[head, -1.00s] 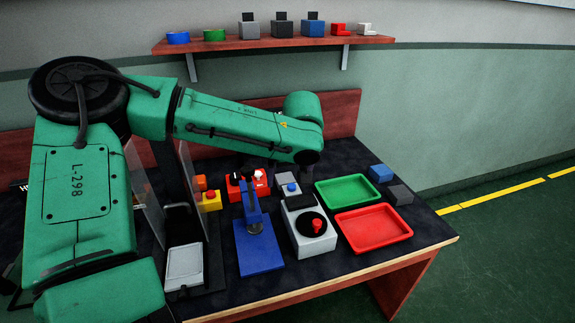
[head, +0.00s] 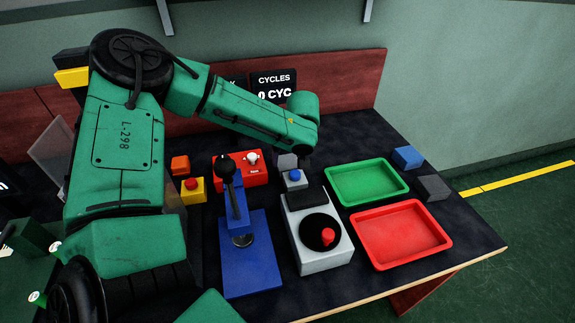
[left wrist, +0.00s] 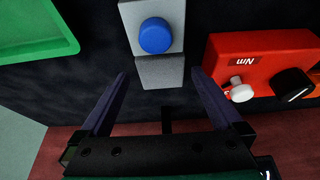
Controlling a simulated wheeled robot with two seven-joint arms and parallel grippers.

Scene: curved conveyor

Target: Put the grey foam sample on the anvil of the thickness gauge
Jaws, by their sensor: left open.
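Two grey blocks could be the grey foam sample: a dark grey block (head: 433,187) right of the trays beside a blue block, and a grey block (head: 287,161) against the grey box with a blue button (head: 295,178). The blue stand (head: 250,265) with a column, black-knobbed lever and round metal foot may be the thickness gauge; I cannot tell for sure. In the left wrist view my left gripper (left wrist: 160,74) is open, its fingers spread either side of the grey block next to the button box (left wrist: 155,30). The head view hides its fingers. My right gripper is not in view.
A green tray (head: 367,181) and a red tray (head: 402,235) stand right of a white box with a black dial and red knob (head: 320,250). A red box (head: 240,170) and a yellow box with a red button (head: 193,190) stand left. A display reads "CYCLES" (head: 274,86).

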